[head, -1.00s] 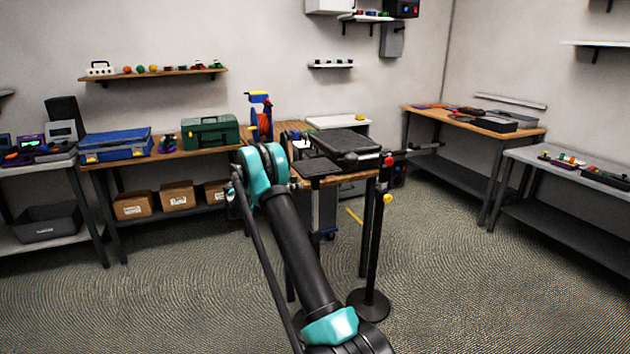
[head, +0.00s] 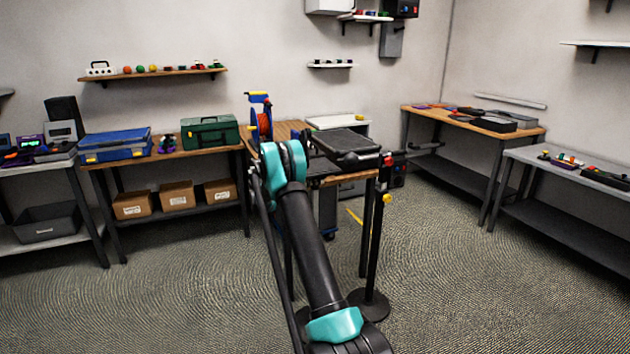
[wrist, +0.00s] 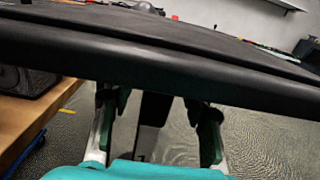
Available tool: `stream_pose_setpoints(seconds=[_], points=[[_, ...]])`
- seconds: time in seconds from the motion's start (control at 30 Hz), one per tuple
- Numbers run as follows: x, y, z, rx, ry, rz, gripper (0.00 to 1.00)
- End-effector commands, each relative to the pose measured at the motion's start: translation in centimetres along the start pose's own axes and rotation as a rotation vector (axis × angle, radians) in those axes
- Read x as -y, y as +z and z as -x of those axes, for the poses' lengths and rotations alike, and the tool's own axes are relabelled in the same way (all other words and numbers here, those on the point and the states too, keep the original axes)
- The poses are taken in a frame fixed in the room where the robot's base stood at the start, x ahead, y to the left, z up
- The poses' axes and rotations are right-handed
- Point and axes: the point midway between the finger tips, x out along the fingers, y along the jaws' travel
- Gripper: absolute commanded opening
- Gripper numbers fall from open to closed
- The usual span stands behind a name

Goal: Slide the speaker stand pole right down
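The black speaker stand pole (head: 373,245) stands upright on a round base (head: 370,303) in the head view, right of my arm. A yellow knob (head: 388,199) sits on its upper part, and a small red part (head: 388,160) shows near its top. My gripper (wrist: 158,112) shows in the wrist view with its two dark fingers apart. A dark strip with a pale patch appears beyond the gap; I cannot tell whether it is the pole. A wide black slab (wrist: 150,62) crosses above the fingers. In the head view my gripper is not clearly visible.
A blue toolbox (head: 114,146) and green toolbox (head: 210,131) stand on the left bench. Another bench (head: 475,125) is at the right back. The floor right of the stand is clear.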

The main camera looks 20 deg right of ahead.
Motion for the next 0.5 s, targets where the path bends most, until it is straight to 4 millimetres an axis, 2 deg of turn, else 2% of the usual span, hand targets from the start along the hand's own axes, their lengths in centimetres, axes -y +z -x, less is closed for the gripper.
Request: stream_pose_setpoints(seconds=[0.07,0.33,0.5], points=[[0.0,0.0,0.02,0.0,0.0,0.0,0.33],[0.0,0.0,0.04,0.0,0.0,0.0,0.0],[0.0,0.01,0.04,0.0,0.0,0.0,0.0]])
